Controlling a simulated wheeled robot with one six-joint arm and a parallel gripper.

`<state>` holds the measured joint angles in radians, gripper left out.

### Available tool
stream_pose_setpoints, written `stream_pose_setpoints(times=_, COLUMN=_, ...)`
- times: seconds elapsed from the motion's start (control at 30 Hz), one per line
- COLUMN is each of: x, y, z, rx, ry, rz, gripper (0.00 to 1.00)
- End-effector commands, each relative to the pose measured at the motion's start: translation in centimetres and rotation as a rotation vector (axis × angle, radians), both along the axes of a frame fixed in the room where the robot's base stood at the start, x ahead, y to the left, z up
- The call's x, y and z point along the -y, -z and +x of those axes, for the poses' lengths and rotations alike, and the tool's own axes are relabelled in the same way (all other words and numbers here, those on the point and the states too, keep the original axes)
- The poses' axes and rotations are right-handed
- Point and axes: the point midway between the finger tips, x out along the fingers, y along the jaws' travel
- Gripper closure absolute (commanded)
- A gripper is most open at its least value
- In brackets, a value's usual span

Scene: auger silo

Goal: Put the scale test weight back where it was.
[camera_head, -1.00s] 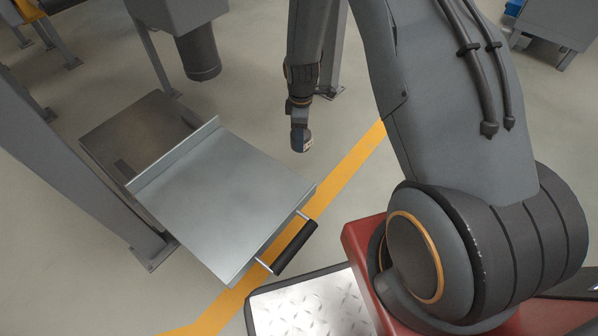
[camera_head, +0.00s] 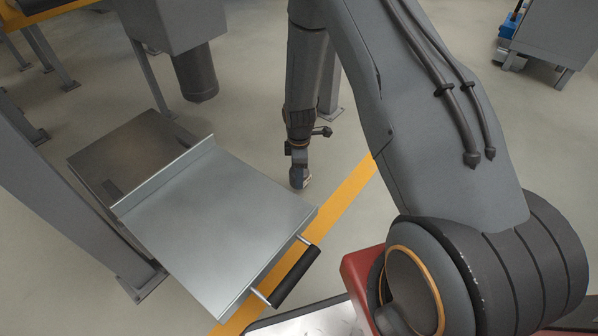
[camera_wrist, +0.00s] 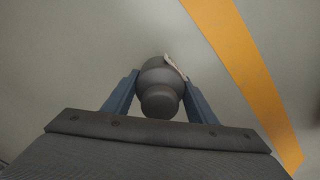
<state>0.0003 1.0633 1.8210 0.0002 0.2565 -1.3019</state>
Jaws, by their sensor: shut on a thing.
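The scale test weight (camera_wrist: 160,82) is a dark grey rounded body with a knob and a pale tag at its side. In the wrist view my gripper (camera_wrist: 160,98) is shut on it, with a blue finger on each side. Grey floor shows behind the weight, which hangs in the air. In the head view my gripper (camera_head: 299,178) points down right of the metal platform, and the weight is mostly hidden there. The metal platform (camera_head: 215,215) has a raised back lip and a black handle (camera_head: 297,276) at its front right. Its top is bare.
A darker plate (camera_head: 130,155) lies behind the platform. A grey post (camera_head: 75,200) stands at the left, and a dark cylinder (camera_head: 197,75) hangs above the floor at the back. A yellow floor line (camera_head: 345,195) runs past my gripper. A grey cabinet (camera_head: 560,40) stands far right.

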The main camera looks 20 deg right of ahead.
Motion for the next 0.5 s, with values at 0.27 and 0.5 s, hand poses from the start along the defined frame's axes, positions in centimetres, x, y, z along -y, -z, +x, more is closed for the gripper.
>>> stream_pose_setpoints(times=0.27, x=0.0, y=3.2, z=0.2, rx=0.002, ry=0.0, rz=-0.001, gripper=1.0)
stream_pose_setpoints(times=0.5, x=0.0, y=4.5, z=0.2, rx=0.003, ry=0.0, rz=0.0, gripper=1.0)
